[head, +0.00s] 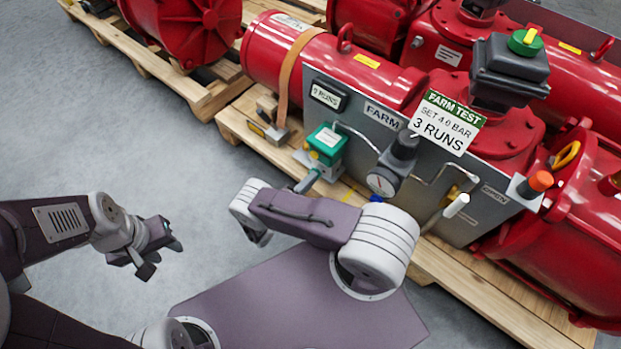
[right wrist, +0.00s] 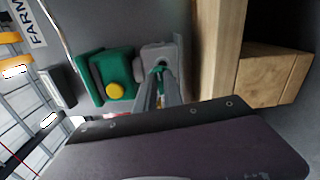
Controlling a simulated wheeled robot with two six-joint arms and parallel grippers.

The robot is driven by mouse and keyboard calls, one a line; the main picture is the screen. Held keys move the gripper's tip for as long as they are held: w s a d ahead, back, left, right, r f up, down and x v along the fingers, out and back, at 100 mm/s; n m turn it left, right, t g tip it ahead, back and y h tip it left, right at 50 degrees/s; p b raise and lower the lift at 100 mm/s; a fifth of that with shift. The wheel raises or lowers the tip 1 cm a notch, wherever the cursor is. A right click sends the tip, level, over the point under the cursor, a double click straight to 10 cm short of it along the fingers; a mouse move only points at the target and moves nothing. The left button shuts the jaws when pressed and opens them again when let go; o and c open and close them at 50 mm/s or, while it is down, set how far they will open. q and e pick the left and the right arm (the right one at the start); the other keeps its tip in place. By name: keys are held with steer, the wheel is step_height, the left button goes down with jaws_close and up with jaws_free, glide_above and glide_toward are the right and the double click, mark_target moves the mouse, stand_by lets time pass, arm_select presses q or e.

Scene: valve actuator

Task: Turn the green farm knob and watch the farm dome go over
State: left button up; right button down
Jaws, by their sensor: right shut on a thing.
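The panel labelled FARM (head: 350,125) carries a green valve box (head: 325,143) with a yellow button, also in the right wrist view (right wrist: 110,75). A small green knob (right wrist: 160,70) shows on the grey block beside that box. My right gripper (head: 311,179) is shut on this knob; its fingers (right wrist: 159,78) hide most of it. The farm dome (head: 525,42) is green with a yellow bar and sits on the dark box at upper right. My left gripper (head: 163,258) is open and empty, over the floor at left.
A FARM TEST sign (head: 447,122) reads SET 4.0 BAR, 3 RUNS. A small RUNS counter (head: 327,95), its digit unclear, and a gauge (head: 382,183) are on the panel. An orange-capped part (head: 540,181) stands at right. Red actuators rest on wooden pallets (head: 205,92). Floor at left is clear.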

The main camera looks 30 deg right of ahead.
steer(key=shift+m, duration=0.6)
steer(key=c, duration=1.5)
jaws_free()
steer(key=shift+o, duration=0.2)
